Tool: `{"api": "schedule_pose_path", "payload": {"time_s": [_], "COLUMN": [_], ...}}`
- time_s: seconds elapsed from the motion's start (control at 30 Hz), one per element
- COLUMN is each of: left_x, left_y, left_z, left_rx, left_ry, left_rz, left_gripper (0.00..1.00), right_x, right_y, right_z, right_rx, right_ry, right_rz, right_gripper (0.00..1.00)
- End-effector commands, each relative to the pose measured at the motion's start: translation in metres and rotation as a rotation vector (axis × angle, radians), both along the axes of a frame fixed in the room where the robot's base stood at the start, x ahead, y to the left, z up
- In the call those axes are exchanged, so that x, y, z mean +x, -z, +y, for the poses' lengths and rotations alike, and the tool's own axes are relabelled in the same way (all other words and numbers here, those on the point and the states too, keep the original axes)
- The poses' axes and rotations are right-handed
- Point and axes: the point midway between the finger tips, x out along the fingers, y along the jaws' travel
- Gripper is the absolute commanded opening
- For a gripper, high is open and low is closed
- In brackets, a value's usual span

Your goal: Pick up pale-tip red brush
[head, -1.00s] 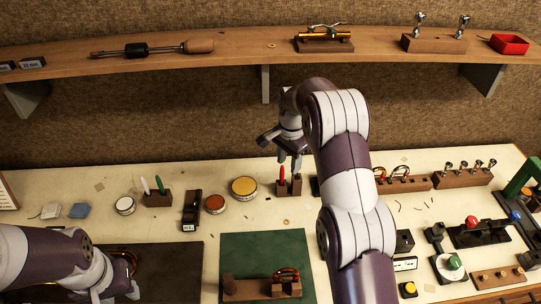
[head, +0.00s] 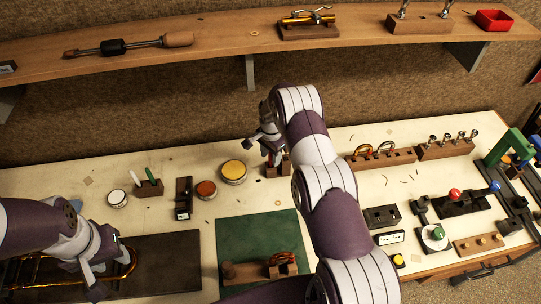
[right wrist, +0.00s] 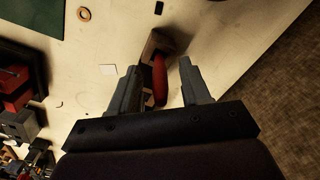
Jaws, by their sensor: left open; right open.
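The red brush (right wrist: 159,80) stands in a small wooden block (right wrist: 156,46) in the right wrist view. Its red handle lies between the two fingers of my right gripper (right wrist: 160,85), closer to the left finger. The gripper is open, and I cannot tell whether a finger touches the brush. No pale tip shows. In the head view my right gripper (head: 273,157) is down at the wooden block (head: 287,169) and hides most of the brush. My left gripper (head: 97,282) is open near a brass horn part (head: 128,264) on the dark mat.
A yellow-topped tin (head: 234,170) and a red-brown tin (head: 206,189) stand left of the block. Another block holds white and green-handled tools (head: 151,177). A rack with brass loops (head: 380,158) stands right of my right arm. A wooden shelf (head: 220,45) runs behind.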

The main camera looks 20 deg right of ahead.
Motion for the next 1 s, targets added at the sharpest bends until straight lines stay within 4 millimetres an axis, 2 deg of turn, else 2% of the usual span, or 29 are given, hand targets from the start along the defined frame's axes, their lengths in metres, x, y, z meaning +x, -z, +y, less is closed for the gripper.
{"api": "schedule_pose_path", "payload": {"time_s": [0.2,0.23,0.37,0.77,0.87,1.0], "left_x": [0.0,0.0,0.0,0.0,0.0,0.0], "left_y": [0.0,0.0,0.0,0.004,0.011,0.025], "left_z": [0.0,0.0,0.0,0.0,0.0,0.0], "left_rx": [0.0,0.0,0.0,0.0,0.0,0.0], "left_ry": [0.0,0.0,0.0,0.0,0.0,0.0], "left_rz": [0.001,0.001,0.001,0.001,0.001,0.001], "left_gripper": [0.43,0.43,0.43,0.43,0.43,0.43], "right_x": [0.001,0.001,0.001,0.001,0.002,0.002], "right_y": [0.003,0.003,0.003,-0.001,-0.013,-0.039], "right_z": [0.0,0.0,0.0,0.0,0.0,0.0], "right_rx": [0.0,0.0,0.0,0.0,0.0,-0.001], "right_ry": [0.0,0.0,0.0,0.0,0.0,0.0], "right_rz": [-0.002,-0.002,-0.002,-0.002,-0.004,-0.007], "right_gripper": [0.47,0.44,0.01,0.0,0.0,0.0]}}
